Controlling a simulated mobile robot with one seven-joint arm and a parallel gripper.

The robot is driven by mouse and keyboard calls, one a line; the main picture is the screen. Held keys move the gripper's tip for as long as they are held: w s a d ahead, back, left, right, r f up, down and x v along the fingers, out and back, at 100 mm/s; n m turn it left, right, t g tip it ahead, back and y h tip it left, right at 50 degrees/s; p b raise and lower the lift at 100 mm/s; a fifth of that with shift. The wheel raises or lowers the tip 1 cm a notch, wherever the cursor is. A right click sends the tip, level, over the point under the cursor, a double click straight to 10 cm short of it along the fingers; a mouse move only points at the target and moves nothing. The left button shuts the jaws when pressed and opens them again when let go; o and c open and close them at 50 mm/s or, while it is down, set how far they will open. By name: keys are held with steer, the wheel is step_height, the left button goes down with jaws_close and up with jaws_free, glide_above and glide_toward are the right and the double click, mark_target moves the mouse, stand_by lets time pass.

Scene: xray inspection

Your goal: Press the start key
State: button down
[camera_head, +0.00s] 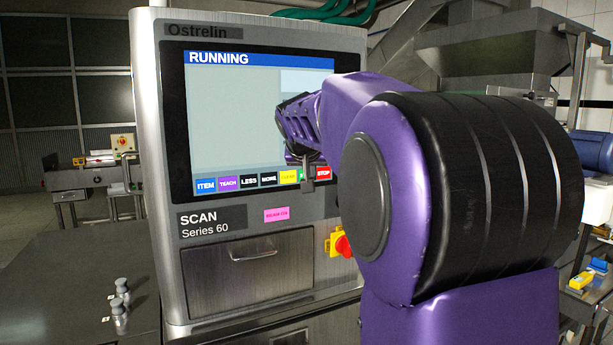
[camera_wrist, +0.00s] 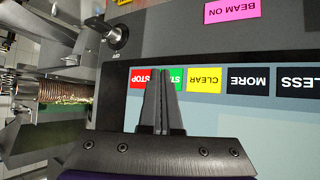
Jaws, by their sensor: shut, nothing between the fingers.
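The green start key (camera_wrist: 176,80) is on the screen's bottom row, between the red stop key and the yellow clear key. In the wrist view my gripper (camera_wrist: 161,74) is shut and empty, and its fingertips cover the left part of the start key. I cannot tell whether they touch the glass. In the head view my gripper (camera_head: 308,183) is at the lower right of the screen (camera_head: 232,120), and only a sliver of the green key shows beside it. The screen's top bar reads RUNNING.
The red stop key (camera_head: 323,173) is right of the start key, and the yellow clear key (camera_head: 288,177) is left of it. A pink BEAM ON label (camera_head: 276,215) is below the screen. A red knob on a yellow base (camera_head: 341,244) is at the cabinet's lower right.

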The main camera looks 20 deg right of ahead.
steer(key=shift+s, duration=0.6)
steer(key=shift+s+b, duration=0.1)
steer(key=shift+b, duration=0.25)
steer(key=s+b, duration=0.2)
steer(key=s, duration=0.3)
steer(key=shift+s+d, duration=0.1)
steer(key=shift+s, duration=0.3)
